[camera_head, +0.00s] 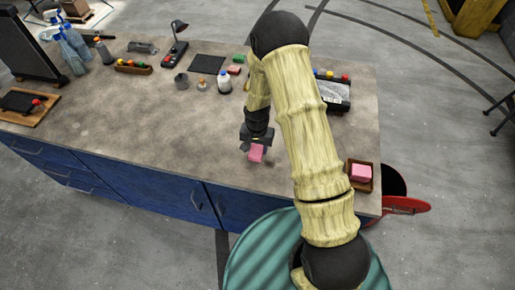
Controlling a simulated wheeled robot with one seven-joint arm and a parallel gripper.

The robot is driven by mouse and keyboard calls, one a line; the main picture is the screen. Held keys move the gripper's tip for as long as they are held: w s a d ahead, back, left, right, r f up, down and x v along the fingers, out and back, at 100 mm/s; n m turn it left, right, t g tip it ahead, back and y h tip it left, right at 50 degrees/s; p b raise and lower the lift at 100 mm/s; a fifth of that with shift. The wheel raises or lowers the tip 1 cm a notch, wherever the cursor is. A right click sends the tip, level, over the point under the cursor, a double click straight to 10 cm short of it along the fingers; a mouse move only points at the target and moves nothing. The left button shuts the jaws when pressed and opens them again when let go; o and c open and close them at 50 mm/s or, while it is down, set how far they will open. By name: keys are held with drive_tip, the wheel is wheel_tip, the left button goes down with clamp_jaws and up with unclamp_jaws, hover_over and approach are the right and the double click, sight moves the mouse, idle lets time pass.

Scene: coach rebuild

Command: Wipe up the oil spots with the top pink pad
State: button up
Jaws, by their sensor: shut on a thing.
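My gripper (255,147) is shut on a pink pad (256,154), low over the front middle of the workbench (150,133). I cannot tell whether the pad touches the bench top. Another pink pad (361,173) sits in a small wooden tray (359,187) at the bench's front right corner. A small dark patch shows just left of the gripper, but I cannot tell whether it is oil, shadow or a finger. No oil spot shows clearly, and my arm hides part of the bench.
Bottles (224,84), a dark mat (207,64) and a lamp (179,38) stand towards the back. Blue spray bottles (73,50) stand at the left. A box with coloured knobs (333,91) is right of my arm. The front left bench top is clear. A red bin (398,205) stands beyond the right corner.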

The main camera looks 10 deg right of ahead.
sight(257, 148)
wheel_tip(257, 148, up, 3)
drive_tip(key=shift+w+f+p, duration=0.15)
drive_tip(key=shift+f+p, duration=0.05)
drive_tip(key=shift+p, duration=0.5)
drive_tip(key=shift+s+a+r+p, duration=0.15)
drive_tip(key=shift+r+p, duration=0.25)
drive_tip(key=shift+r, duration=0.4)
drive_tip(key=shift+f, duration=0.1)
